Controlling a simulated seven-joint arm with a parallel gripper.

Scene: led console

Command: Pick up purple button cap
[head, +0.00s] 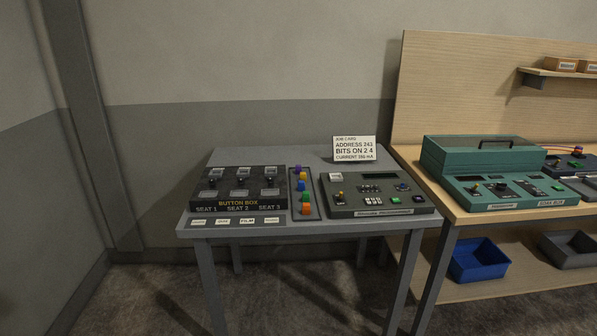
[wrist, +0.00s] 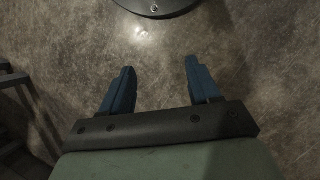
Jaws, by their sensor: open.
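In the head view the purple button cap (head: 298,169) is the farthest cap in a narrow dark tray (head: 316,205) on the grey table. My gripper (wrist: 157,80) shows only in the wrist view. Its two blue fingers are wide apart with nothing between them, over bare floor. It is away from the button cap, which the wrist view does not show.
A black button box (head: 238,188) stands left of the tray and a dark green console (head: 376,195) stands right of it. A job card (head: 354,149) stands behind. A wooden bench (head: 470,216) with a teal machine (head: 484,165) adjoins at right. The table's back left is clear.

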